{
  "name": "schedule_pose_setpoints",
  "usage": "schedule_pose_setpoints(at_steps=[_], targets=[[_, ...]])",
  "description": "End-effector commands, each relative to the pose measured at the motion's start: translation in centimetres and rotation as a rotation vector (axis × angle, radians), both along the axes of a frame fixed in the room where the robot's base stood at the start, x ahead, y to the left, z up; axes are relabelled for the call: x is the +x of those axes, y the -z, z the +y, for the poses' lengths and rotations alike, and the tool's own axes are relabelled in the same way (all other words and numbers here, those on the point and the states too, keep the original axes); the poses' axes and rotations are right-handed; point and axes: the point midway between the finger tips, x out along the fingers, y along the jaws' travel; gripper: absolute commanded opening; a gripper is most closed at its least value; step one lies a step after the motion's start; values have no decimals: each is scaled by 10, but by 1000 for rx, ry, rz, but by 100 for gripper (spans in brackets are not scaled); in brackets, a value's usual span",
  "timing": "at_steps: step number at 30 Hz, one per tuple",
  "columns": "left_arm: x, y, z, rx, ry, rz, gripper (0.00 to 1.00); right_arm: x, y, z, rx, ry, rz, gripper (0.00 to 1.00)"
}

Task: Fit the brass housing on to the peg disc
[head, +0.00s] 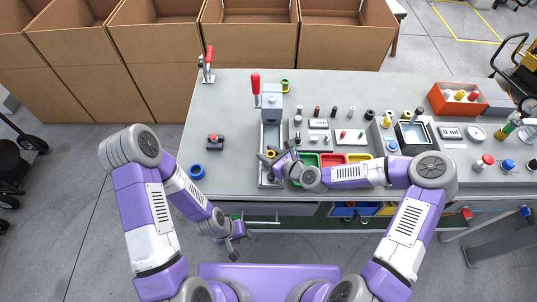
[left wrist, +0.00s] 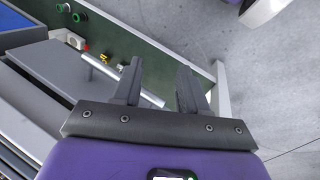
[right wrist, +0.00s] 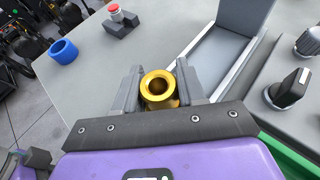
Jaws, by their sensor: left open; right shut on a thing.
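The brass housing is a gold, flanged, hollow cylinder (right wrist: 158,84) in the right wrist view, with its open bore facing the camera. My right gripper (right wrist: 160,80) is shut on it, one finger on each side. In the head view the housing is a small gold ring (head: 270,153) at the tip of my right gripper (head: 268,157), over the near part of a long grey tray (head: 264,141). My left gripper (head: 238,233) is open and empty, low in front of the bench; its spread fingers (left wrist: 160,88) show in the left wrist view. I cannot make out the peg disc.
A clamp with a red handle (head: 255,84) and a grey block (head: 271,98) stand at the tray's far end. A blue ring (head: 197,171) and a red-button box (head: 215,141) lie to the left. Green (head: 308,158), red and yellow bins lie right. Bare worktop separates tray and button box.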

Motion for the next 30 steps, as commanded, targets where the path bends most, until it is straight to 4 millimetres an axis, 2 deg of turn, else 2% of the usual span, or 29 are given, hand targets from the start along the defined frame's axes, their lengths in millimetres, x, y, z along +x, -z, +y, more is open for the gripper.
schedule_pose_setpoints(at_steps=[1, 12, 13, 18, 26, 30], targets=[[0, 2, 0, 0, 0, 0, 43, 1, 5, -4, -8, -3, 4, 2], [0, -1, 0, 0, 0, 0, 43, 0, 7, -3, -7, 34, 7, 2], [0, 0, 0, 0, 0, 0, 43, 0, 7, -4, -7, 35, 7, 42], [0, 1, 0, 0, 0, 0, 43, 0, 8, -3, -7, 32, 9, 68], [0, 1, 0, 0, 0, 0, 43, -2, 9, -2, -6, 29, 12, 69], [0, -1, 0, 0, 0, 0, 43, -8, 6, -8, -5, 30, 14, 69]])
